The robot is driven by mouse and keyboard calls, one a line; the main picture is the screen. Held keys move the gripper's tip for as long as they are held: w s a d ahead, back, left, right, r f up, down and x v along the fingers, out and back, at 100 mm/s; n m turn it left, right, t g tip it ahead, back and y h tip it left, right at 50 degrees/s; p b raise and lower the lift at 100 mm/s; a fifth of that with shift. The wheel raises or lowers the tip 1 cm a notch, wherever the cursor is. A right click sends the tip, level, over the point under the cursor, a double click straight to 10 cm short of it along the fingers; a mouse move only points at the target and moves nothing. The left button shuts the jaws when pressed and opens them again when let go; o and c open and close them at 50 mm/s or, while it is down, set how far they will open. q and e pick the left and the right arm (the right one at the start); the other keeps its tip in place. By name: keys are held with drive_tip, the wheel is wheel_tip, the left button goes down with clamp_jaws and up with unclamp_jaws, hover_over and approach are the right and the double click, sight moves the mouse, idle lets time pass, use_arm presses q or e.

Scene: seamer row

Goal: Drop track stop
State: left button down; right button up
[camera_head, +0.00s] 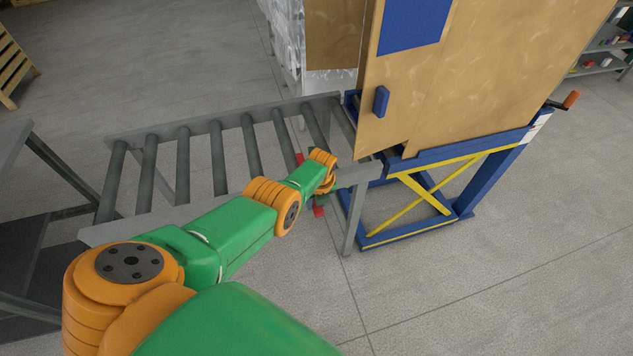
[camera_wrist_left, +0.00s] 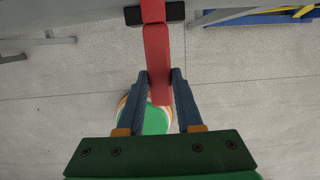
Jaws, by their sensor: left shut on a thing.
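The red track stop lever (camera_wrist_left: 157,52) runs down from a dark mount (camera_wrist_left: 176,12) at the top of the left wrist view. My left gripper (camera_wrist_left: 160,78) has its two dark fingers closed on the sides of the lever near its lower end. In the head view, a red piece of the stop (camera_head: 300,159) shows at the near side of the roller conveyor (camera_head: 180,215). The left wrist and arm cover much of the stop and gripper there. My right gripper is in neither view.
A blue lift frame (camera_head: 420,225) with yellow cross braces stands at the conveyor's right end, carrying a large tan box-like body (camera_head: 450,90). An orange-handled crank (camera_head: 571,99) sticks out on its right. Grey floor is open in front.

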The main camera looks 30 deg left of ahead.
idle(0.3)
use_arm(q)
drive_tip(key=c, duration=0.6)
unclamp_jaws()
drive_tip(key=shift+o, duration=0.2)
drive_tip(key=shift+r, duration=0.1)
drive_tip(key=r+p, duration=0.2)
drive_tip(key=p, duration=0.1)
drive_tip(key=r+p, duration=0.2)
drive_tip(key=r, duration=0.1)
drive_tip(key=r+p, duration=0.2)
drive_tip(key=p, duration=0.1)
drive_tip(key=shift+s+d+r+p, duration=0.2)
drive_tip(key=shift+s+d+p, duration=0.15)
drive_tip(key=shift+d, duration=0.05)
drive_tip(key=shift+f+b, duration=0.3)
